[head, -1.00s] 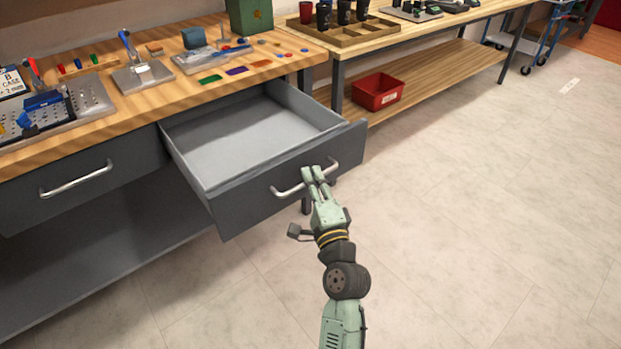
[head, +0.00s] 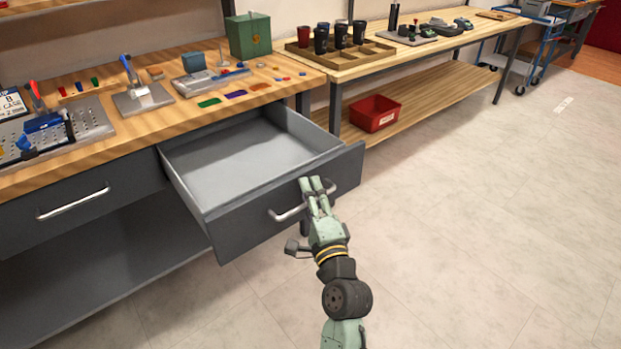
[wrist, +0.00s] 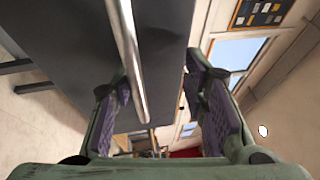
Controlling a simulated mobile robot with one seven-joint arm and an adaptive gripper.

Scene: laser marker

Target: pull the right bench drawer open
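The right bench drawer (head: 260,213) is dark grey with a pale empty interior and stands pulled well out from the bench in the head view. Its silver bar handle (head: 287,214) runs across the front. My gripper (head: 312,181) is at the right half of the handle. In the wrist view the handle (wrist: 128,60) passes close to the left finger, and the two fingers of my gripper (wrist: 160,100) stand apart with a wide gap, so it is open. Whether a finger touches the handle is hard to tell.
The left drawer (head: 85,195) is shut. The wooden bench top (head: 135,125) holds fixtures, small coloured parts and a green box (head: 248,36). A second table at the back right carries dark cups in a tray, with a red bin (head: 374,113) on its shelf. The floor to the right is clear.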

